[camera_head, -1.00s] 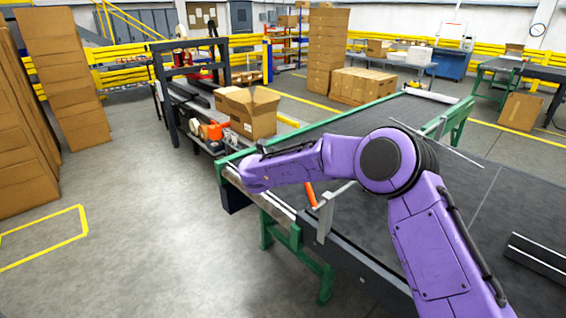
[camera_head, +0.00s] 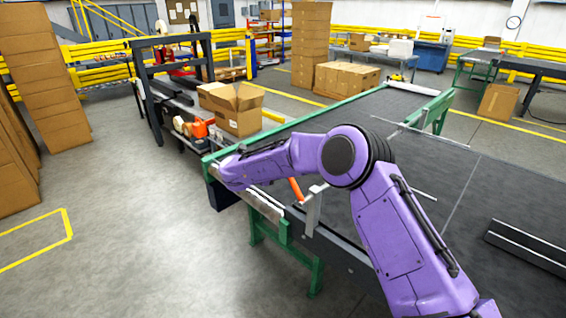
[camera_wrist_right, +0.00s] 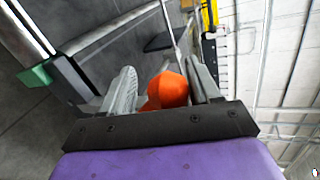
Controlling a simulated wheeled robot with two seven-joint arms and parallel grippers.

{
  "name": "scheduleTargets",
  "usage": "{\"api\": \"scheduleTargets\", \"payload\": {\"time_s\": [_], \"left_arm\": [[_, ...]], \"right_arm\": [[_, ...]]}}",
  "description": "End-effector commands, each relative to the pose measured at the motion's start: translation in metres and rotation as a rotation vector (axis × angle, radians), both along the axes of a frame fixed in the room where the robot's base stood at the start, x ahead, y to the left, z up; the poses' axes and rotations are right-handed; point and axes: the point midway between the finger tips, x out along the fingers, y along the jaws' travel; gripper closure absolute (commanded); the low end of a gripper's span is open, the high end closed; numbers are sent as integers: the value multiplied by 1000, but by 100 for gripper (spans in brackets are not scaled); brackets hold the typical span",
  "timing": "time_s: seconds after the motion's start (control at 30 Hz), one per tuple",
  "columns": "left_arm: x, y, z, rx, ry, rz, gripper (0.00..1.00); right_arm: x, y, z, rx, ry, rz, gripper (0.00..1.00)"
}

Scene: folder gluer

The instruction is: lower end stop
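The end stop shows as a grey metal bracket (camera_head: 313,208) with an orange handle (camera_head: 296,189) at the near edge of the dark conveyor belt. My right arm reaches over it from the lower right in the head view; its gripper is hidden there. In the right wrist view my right gripper (camera_wrist_right: 165,80) has its two grey fingers apart. The orange handle (camera_wrist_right: 168,89) stands between them, close to the right-hand finger, with a gap on the left. I cannot tell whether it touches. My left gripper is not in view.
The conveyor (camera_head: 410,195) has a green frame and a black bar (camera_head: 525,247) lying at right. An open carton (camera_head: 235,108) stands beyond its left end. Tall carton stacks (camera_head: 45,75) stand at far left. The floor (camera_head: 150,220) left of the conveyor is clear.

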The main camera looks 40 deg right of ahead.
Motion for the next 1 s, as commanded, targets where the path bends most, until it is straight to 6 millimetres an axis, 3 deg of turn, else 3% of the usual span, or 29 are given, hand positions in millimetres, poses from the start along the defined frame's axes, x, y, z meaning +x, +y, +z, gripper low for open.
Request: {"api": "scheduleTargets", "payload": {"time_s": [0.33,0.7,0.83,1.0], "left_arm": [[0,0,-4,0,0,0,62],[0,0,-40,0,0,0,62],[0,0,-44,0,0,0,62],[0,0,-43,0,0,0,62]], "right_arm": [[3,7,6,-3,-12,8,37],[-17,79,28,-3,-12,6,37],[-21,93,35,-3,-11,4,37],[-22,96,38,-1,-9,3,37]]}}
